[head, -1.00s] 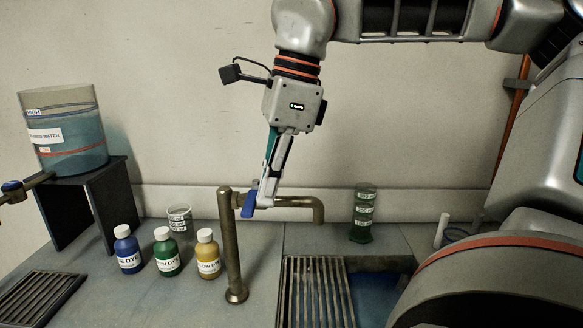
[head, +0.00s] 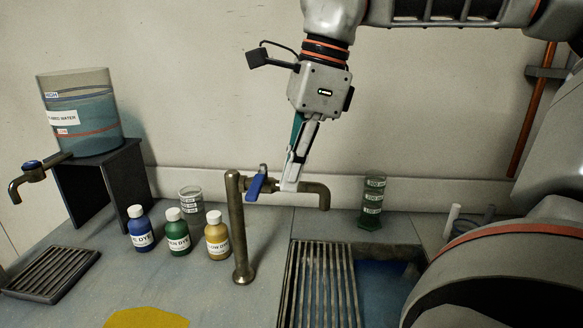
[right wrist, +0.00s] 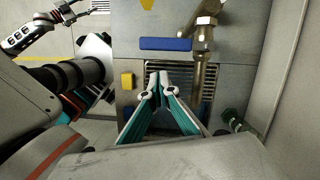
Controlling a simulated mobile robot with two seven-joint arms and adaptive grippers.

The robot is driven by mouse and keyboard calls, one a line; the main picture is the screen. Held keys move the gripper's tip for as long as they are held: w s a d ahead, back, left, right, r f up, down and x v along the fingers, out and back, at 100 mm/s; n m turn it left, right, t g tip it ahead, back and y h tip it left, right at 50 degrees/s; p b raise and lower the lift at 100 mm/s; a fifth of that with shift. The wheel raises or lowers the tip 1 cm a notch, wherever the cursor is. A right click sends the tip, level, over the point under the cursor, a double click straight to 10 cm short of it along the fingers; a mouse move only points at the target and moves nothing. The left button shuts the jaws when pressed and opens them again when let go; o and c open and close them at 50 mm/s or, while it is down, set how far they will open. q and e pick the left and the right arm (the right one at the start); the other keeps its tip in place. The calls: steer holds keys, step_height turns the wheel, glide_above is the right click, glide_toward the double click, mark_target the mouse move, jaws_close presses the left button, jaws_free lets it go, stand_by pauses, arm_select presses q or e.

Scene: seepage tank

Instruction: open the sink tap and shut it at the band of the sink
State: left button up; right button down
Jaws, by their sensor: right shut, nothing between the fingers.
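The brass sink tap (head: 238,230) stands upright behind the counter's front, with its spout (head: 318,195) bent down at the right. Its blue lever (head: 257,184) slants down and toward the front; it also shows as a blue bar in the right wrist view (right wrist: 165,44). No stream shows under the spout. My right gripper (head: 290,185) is shut and empty, its tips by the tap's horizontal pipe, right of the lever and apart from it. The sink (head: 385,290) holds bluish water, partly hidden by my arm; I cannot make out its band. My left gripper is not in view.
A slatted grate (head: 320,285) covers the sink's left part. Blue (head: 140,228), green (head: 177,230) and yellow (head: 217,235) dye bottles and a clear beaker (head: 191,204) stand left of the tap. A green cylinder (head: 373,200) stands behind the sink. A water tank (head: 80,115) sits on a dark stand.

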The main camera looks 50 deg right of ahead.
steer(key=s+p+v, duration=0.1)
steer(key=p+v, duration=0.1)
steer(key=v, duration=0.8)
steer(key=shift+s, duration=0.15)
steer(key=shift+d, duration=0.15)
